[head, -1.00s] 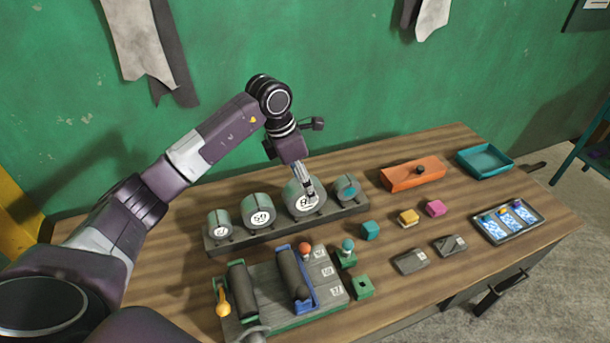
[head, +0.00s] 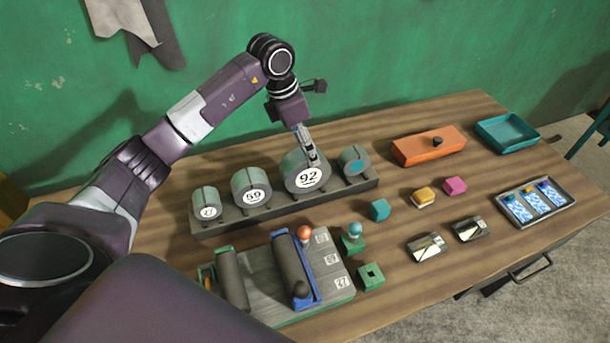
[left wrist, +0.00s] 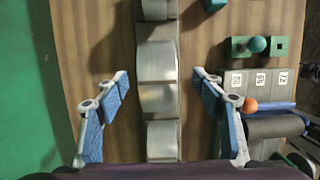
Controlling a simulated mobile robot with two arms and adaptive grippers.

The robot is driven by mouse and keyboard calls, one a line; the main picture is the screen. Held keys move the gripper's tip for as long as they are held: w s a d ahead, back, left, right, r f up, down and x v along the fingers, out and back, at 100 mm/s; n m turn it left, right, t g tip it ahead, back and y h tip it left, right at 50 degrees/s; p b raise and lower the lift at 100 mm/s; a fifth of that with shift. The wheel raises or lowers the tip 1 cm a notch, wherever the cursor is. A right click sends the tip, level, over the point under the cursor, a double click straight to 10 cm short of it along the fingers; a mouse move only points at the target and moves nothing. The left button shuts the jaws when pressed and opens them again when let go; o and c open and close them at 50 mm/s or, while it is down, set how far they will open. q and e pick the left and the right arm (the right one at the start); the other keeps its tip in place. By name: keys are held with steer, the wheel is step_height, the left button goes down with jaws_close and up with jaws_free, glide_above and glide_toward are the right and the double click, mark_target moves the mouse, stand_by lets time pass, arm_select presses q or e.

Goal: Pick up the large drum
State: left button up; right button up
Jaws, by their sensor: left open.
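The large drum (head: 307,177) is a grey-green cylinder with a white face marked 92. It sits in a dark rack (head: 262,212) between the drum marked 59 (head: 252,190) and a small teal-faced drum (head: 356,161). My left gripper (head: 312,157) points down over the large drum's top and hides part of it. In the left wrist view, its blue-padded fingers (left wrist: 161,75) are spread on either side of the large drum (left wrist: 157,78), with visible gaps and nothing held. How high the tips are is hard to tell. My right gripper is not in view.
A small drum (head: 206,206) stands at the rack's left end. A board with dark rollers (head: 322,285) lies in front. The green wall is close behind.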

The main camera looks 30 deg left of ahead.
mark_target(310, 169)
arm_select(q)
steer(key=shift+b+x, duration=0.3)
steer(key=shift+x, duration=0.55)
steer(key=shift+a+f+b, duration=0.25)
steer(key=shift+f+b, duration=0.05)
steer(key=shift+f, duration=0.2)
steer(key=p+x, duration=0.1)
steer(key=x, duration=0.1)
steer(key=p+x, duration=0.1)
steer(key=x, duration=0.1)
steer(key=p+x, duration=0.2)
steer(key=shift+s+a+f, duration=0.15)
steer(key=shift+s+f, duration=0.1)
steer(key=shift+s, duration=0.05)
steer(key=shift+w+f, duration=0.15)
steer(key=shift+f, duration=0.45)
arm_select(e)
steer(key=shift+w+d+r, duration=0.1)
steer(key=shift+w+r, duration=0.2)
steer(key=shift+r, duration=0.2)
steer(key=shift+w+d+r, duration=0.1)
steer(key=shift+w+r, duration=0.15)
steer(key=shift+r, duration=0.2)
arm_select(q)
steer(key=shift+r, duration=0.1)
steer(key=c, duration=1.6)
steer(key=shift+w, duration=0.1)
steer(key=shift+c, duration=0.2)
